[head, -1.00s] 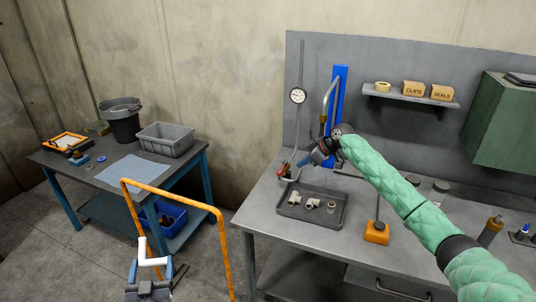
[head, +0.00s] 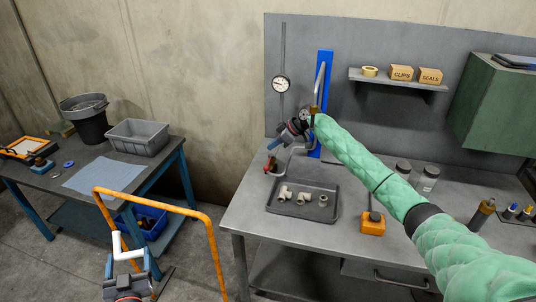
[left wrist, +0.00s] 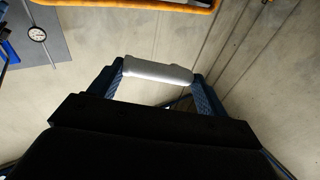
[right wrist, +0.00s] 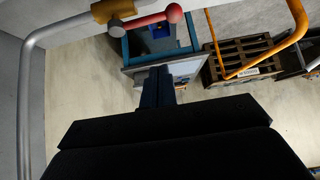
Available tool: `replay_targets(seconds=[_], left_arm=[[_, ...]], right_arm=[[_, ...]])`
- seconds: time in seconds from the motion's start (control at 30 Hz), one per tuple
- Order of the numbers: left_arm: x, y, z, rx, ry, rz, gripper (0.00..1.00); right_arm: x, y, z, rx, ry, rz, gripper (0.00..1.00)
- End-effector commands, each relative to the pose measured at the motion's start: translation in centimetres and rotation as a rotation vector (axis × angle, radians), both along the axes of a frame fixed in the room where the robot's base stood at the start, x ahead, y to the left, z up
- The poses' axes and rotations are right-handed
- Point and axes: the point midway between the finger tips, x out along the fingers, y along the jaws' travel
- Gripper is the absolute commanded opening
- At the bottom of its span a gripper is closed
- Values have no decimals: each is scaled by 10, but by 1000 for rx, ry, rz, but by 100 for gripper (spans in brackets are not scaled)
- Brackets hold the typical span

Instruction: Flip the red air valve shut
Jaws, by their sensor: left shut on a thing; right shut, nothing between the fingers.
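The red air valve (head: 270,164) is small at the back left of the workbench in the head view. In the right wrist view its red lever with a ball knob (right wrist: 172,14) points right from a brass body (right wrist: 114,10) on a curved grey pipe (right wrist: 28,80). My right gripper (head: 283,138) is shut and empty, just above and right of the valve in the head view. In the right wrist view its fingers (right wrist: 158,74) are below the knob, apparently apart from it. My left gripper (head: 121,270) is shut on a white bar (left wrist: 158,72), far left of the valve.
A dial gauge (head: 281,84) and blue post (head: 323,75) rise behind my right gripper. A dark tray (head: 302,206) with fittings lies on the workbench in front. An orange tubular frame (head: 150,197) stands over the floor between the workbench and the left table (head: 88,190).

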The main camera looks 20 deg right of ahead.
Motion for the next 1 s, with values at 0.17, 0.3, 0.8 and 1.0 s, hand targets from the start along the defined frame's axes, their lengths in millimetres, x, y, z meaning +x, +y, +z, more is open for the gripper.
replay_targets(seconds=[0.17,0.3,0.8,1.0], left_arm=[[0,0,13,0,-1,0,53],[0,0,24,0,-1,0,53],[0,0,60,0,0,0,53],[0,0,69,0,0,0,53]], right_arm=[[7,13,-13,0,2,-1,0],[16,27,-29,1,2,1,0],[24,38,-71,-2,0,-1,0],[16,25,-76,0,1,-1,0]])
